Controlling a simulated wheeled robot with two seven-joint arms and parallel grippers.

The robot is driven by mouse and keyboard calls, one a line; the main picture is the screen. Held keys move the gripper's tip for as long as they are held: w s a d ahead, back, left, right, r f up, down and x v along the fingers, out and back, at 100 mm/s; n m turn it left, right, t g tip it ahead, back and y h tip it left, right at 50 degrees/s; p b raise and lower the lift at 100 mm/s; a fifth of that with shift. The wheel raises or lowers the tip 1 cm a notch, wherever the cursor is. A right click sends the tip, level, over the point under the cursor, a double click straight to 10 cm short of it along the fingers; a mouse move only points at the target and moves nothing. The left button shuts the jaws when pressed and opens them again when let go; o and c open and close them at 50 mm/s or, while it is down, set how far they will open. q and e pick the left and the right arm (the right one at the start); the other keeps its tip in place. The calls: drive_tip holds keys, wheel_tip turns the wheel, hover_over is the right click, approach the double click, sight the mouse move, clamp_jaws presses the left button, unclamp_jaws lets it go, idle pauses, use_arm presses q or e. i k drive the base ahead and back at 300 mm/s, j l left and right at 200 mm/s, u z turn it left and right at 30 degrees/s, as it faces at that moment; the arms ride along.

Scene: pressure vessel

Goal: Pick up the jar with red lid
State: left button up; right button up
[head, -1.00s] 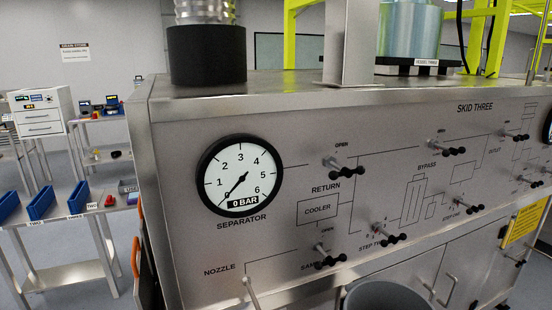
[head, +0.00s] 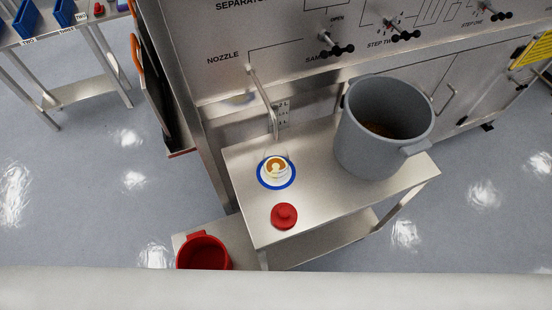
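In the head view a small jar (head: 276,167) with yellowish-brown contents stands on a blue-ringed white spot on the steel side table, under the nozzle tube. A red lid (head: 284,215) with a knob lies apart from it, nearer the table's front edge. The jar appears to have no lid on it. Neither of my grippers is in view.
A large grey bucket (head: 384,125) with brown contents stands on the table (head: 240,155), right of the jar. The nozzle tube (head: 264,97) hangs over the jar. A red bucket (head: 203,251) stands lower left. The skid panel (head: 420,60) rises behind. Floor at left is clear.

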sight(275, 158)
drive_tip(key=k+l+u, duration=0.15)
drive_tip(key=u, duration=0.25)
drive_tip(key=k+u, duration=0.3)
drive_tip(key=u, duration=0.15)
drive_tip(key=k+u, duration=0.2)
drive_tip(key=u, duration=0.2)
